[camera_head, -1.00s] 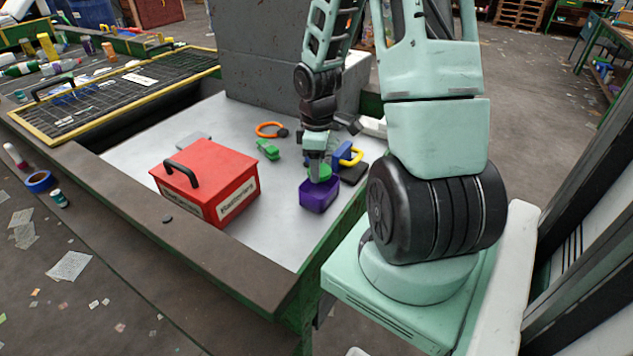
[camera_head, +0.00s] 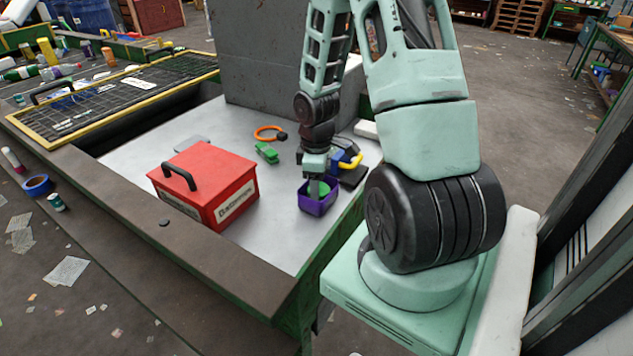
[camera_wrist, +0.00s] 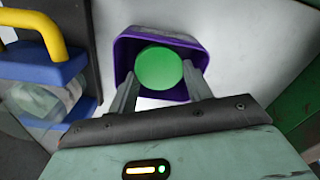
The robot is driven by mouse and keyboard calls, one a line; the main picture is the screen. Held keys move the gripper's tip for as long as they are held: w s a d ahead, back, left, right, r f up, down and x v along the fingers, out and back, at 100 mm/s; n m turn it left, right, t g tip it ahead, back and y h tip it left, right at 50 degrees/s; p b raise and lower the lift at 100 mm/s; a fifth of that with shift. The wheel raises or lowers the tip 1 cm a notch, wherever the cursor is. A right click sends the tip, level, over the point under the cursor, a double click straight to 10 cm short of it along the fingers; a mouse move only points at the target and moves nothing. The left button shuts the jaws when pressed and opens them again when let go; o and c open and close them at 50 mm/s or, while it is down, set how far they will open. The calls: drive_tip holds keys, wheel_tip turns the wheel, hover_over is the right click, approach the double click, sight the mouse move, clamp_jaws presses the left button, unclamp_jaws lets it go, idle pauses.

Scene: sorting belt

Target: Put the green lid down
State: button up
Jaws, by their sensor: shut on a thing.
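The green lid (camera_wrist: 160,68) is a round green disc held between the two fingers of my gripper (camera_wrist: 160,82). In the head view my gripper (camera_head: 318,185) points down into the purple bin (camera_head: 318,207), and part of the green lid (camera_head: 324,188) shows beside the fingers inside the rim. I cannot tell whether the lid touches the bin's floor.
A red toolbox (camera_head: 208,180) with a black handle stands left of the bin. A green clamp (camera_head: 267,153) and an orange ring (camera_head: 268,132) lie behind. A blue padlock-like thing with a yellow handle (camera_wrist: 45,68) is close to the bin. Bare tabletop lies in front.

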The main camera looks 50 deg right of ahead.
drive_tip(key=o, duration=0.7)
drive_tip(key=shift+f, duration=0.1)
drive_tip(key=shift+c, duration=0.2)
wheel_tip(320, 180, up, 13)
drive_tip(key=p, duration=0.1)
drive_tip(key=shift+p, duration=0.4)
drive_tip(key=w+a+r+n, duration=0.1)
drive_tip(key=a+r, duration=0.1)
drive_tip(key=a, duration=0.8)
drive_tip(key=a+r, duration=0.2)
drive_tip(key=a, duration=0.9)
drive_tip(key=s+a+r+n, duration=0.1)
drive_tip(key=s+a, duration=1.2)
drive_tip(key=a, duration=0.3)
drive_tip(key=shift+r, duration=0.4)
